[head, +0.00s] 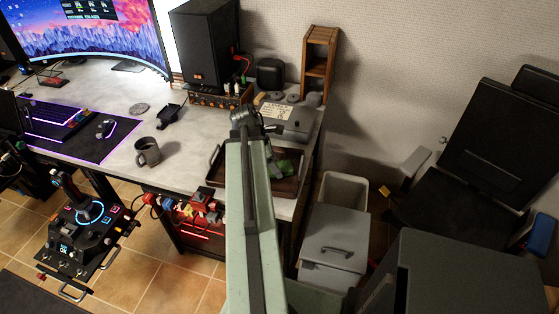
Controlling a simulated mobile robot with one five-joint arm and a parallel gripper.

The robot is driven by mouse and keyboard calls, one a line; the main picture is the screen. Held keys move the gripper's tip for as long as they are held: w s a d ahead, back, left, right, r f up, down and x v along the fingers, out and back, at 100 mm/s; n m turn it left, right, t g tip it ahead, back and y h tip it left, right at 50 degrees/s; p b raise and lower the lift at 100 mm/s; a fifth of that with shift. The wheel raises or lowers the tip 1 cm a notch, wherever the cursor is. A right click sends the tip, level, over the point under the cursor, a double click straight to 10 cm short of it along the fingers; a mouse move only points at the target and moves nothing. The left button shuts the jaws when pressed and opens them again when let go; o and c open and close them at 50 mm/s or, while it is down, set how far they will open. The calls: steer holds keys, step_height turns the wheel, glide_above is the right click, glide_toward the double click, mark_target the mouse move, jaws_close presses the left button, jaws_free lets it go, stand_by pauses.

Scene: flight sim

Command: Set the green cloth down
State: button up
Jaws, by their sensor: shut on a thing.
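My arm crosses the middle of the head view and hides part of the tray. My gripper (273,158) is small and dark beside the arm, pointing down at the cloth, and it is shut on the cloth. I cannot tell whether the cloth touches the tray floor. The tray (290,187) has a raised rim and a handle at its left.
A grey device (295,122), a black speaker (204,45) and a wooden rack (319,62) stand behind. A grey bin (344,189) is right of the desk, near a black chair (487,140). The desk between mug and tray is clear.

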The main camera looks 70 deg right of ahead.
steer(key=shift+f, duration=0.1)
steer(key=o, duration=1.2)
steer(key=shift+r, duration=0.3)
steer(key=p+v, duration=1.1)
steer(key=shift+w+r, duration=0.15)
steer(key=shift+r, duration=0.15)
steer(key=shift+a, duration=0.1)
